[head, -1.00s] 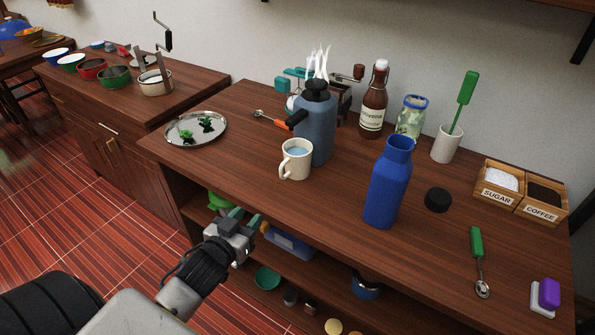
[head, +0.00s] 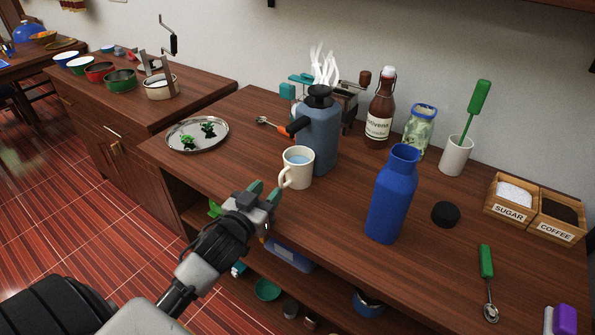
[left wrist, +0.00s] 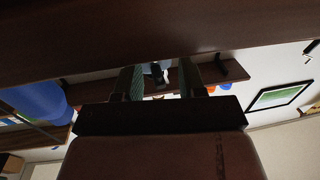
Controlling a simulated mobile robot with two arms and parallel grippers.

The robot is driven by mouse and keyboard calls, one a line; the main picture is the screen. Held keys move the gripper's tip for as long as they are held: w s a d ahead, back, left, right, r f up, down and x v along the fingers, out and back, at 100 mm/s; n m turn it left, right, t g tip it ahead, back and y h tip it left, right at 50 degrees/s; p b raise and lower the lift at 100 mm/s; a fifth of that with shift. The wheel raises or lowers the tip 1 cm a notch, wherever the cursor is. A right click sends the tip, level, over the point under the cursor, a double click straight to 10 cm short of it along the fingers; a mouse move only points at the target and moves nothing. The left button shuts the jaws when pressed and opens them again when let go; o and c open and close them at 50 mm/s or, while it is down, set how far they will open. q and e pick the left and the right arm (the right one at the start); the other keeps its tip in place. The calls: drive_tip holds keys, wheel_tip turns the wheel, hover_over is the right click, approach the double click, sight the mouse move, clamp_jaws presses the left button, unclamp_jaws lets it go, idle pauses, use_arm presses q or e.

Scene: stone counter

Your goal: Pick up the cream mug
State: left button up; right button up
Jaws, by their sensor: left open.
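The cream mug (head: 298,170) stands upright on the wooden counter in the head view, with liquid in it and its handle on the left front side. My left gripper (head: 264,192) is open and empty just left of and in front of the mug, by the counter's front edge, apart from the handle. Its two fingers (left wrist: 160,80) show spread in the left wrist view. I cannot clearly make out the mug there. My right gripper is not in view.
A steaming blue-grey jug (head: 319,137) stands right behind the mug. A blue bottle (head: 391,195) stands to its right, and a silver tray (head: 197,134) lies to the left. The counter (head: 335,205) is bare between mug and bottle. A shelf (head: 262,262) runs below.

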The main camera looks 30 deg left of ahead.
sight(280, 183)
use_arm(q)
drive_tip(key=w, duration=0.5)
drive_tip(key=shift+w+d+f, duration=0.15)
drive_tip(key=shift+d+f, duration=0.1)
drive_tip(key=shift+f, duration=0.05)
clamp_jaws()
